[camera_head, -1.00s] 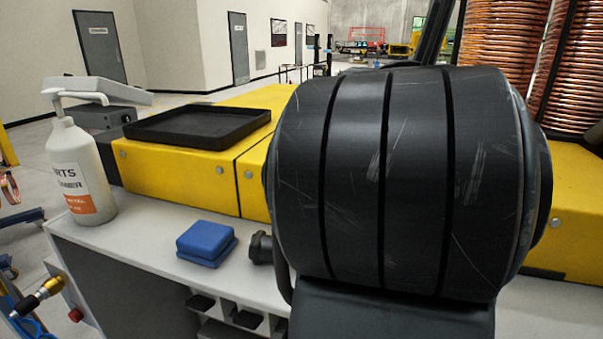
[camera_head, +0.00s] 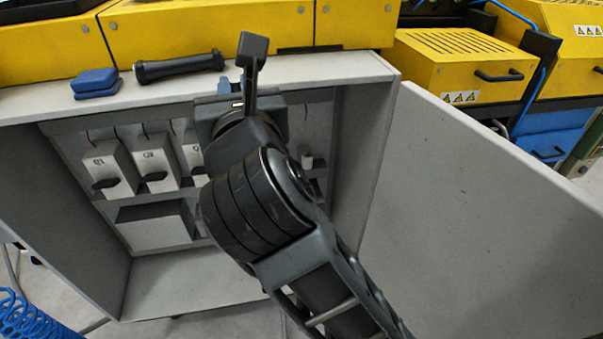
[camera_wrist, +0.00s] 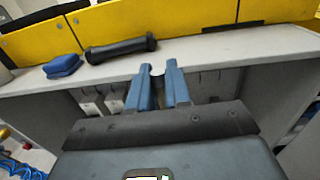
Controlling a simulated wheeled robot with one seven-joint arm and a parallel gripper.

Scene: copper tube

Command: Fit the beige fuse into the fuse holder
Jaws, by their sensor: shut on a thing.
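My gripper (camera_wrist: 158,72) reaches towards the open grey cabinet. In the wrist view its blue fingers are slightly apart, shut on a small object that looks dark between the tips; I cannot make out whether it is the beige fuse. In the head view my wrist hides the fingertips and what they hold. I cannot clearly make out the fuse holder.
The cabinet (camera_head: 340,68) holds several white switch boxes (camera_head: 155,170) at left and a larger grey box (camera_head: 155,230) below. A blue block (camera_head: 95,84) and a black handle-like bar (camera_head: 180,66) lie on top. The open door (camera_head: 480,210) stands at right.

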